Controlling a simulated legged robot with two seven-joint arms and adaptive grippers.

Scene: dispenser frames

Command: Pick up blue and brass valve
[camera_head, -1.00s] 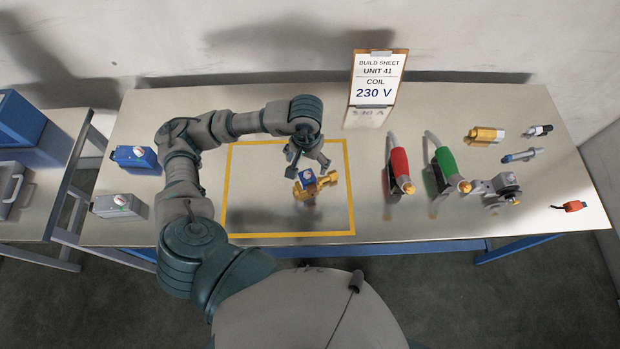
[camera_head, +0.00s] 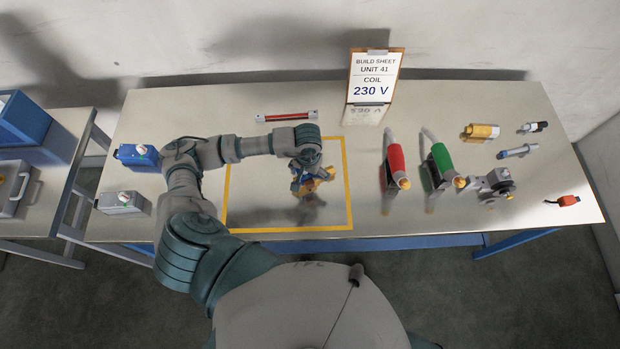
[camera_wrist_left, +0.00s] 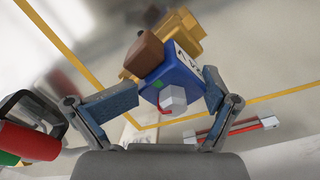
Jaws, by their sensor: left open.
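The blue and brass valve stands inside the yellow taped square on the bench. Its blue block (camera_wrist_left: 172,78) and brass body (camera_wrist_left: 180,32) show large in the left wrist view, with a brown block on one side. In the head view the valve (camera_head: 311,187) is partly hidden under my left gripper (camera_head: 305,172). My left gripper (camera_wrist_left: 158,98) is open, with its two blue-padded fingers on either side of the blue block. I cannot tell whether either pad touches it. My right gripper is not in view.
A red-and-white bar (camera_head: 286,116) lies behind the square. Red (camera_head: 396,166) and green (camera_head: 443,165) handled tools and several small parts are at right. A build sheet (camera_head: 373,80) reading 230 V stands at the back. Blue (camera_head: 137,157) and grey (camera_head: 122,203) boxes sit at left.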

